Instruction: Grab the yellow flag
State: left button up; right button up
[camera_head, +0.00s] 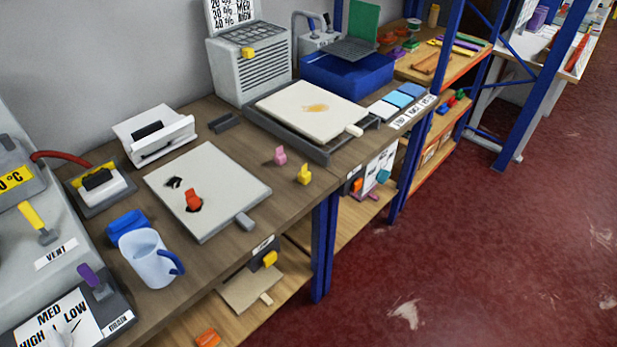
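A small yellow flag-like piece (304,174) stands on the brown wooden bench near its front edge. It is just right of and nearer than a similar pink piece (280,156). Other yellow pieces show: one on the front of the grey louvred box (248,53) and one under the bench edge (270,259) above the lower shelf. Neither of my grippers is in view.
A white board (215,170) with an orange piece (193,199) lies left of the yellow flag. A cream board (290,100) in a dark tray lies behind it. A pale blue mug (152,262) stands at the front left. Blue posts (325,245) rise at the bench front; red floor (480,260) is open.

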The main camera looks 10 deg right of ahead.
aim_at(303, 176)
jog(key=z, duration=1.7)
jog(key=k+l, duration=0.1)
jog(key=k, duration=0.7)
